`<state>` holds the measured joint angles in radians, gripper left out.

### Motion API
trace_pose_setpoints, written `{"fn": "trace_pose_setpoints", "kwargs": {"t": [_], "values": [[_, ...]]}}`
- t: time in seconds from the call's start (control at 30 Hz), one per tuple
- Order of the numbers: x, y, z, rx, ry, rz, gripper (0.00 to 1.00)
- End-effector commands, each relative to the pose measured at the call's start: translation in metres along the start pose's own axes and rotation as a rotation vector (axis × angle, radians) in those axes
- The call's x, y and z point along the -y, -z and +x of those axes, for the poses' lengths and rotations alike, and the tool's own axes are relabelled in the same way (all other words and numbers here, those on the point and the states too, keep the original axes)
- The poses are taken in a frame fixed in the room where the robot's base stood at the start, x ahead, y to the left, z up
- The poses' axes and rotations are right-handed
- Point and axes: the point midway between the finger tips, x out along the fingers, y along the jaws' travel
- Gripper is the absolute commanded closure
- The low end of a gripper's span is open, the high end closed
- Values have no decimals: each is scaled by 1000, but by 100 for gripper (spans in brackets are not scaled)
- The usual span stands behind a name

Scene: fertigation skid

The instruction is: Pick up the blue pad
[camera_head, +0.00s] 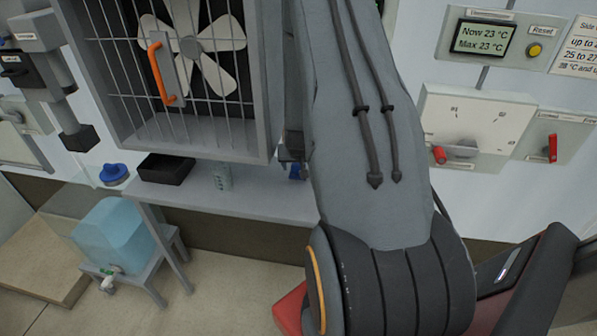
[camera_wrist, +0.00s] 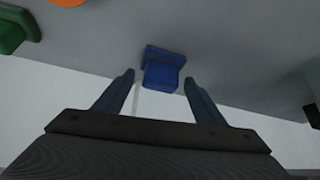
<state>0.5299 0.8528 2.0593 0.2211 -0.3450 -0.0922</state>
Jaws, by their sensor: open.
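The blue pad (camera_wrist: 162,72) is a small blue block in the upper middle of the wrist view, on a grey surface. My gripper (camera_wrist: 159,80) is open, with one finger at each side of the pad in the picture. I see no contact, and the wrist view does not show clearly how far the pad is from the fingertips. In the head view a small blue patch (camera_head: 295,171) shows at the shelf beside my arm; I cannot tell whether it is the pad.
A green thing (camera_wrist: 14,32) and an orange thing (camera_wrist: 68,2) lie up and left in the wrist view.

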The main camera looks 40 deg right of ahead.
Motion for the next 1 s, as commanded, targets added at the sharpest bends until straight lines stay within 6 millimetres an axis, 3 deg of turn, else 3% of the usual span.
{"fn": "trace_pose_setpoints", "kwargs": {"t": [0.1,0.37,0.77,1.0], "values": [[0,0,0,0,0,0,39],[0,0,0,0,0,0,81],[0,1,-3,-1,0,0,81],[1,7,-16,-3,0,1,81]]}}
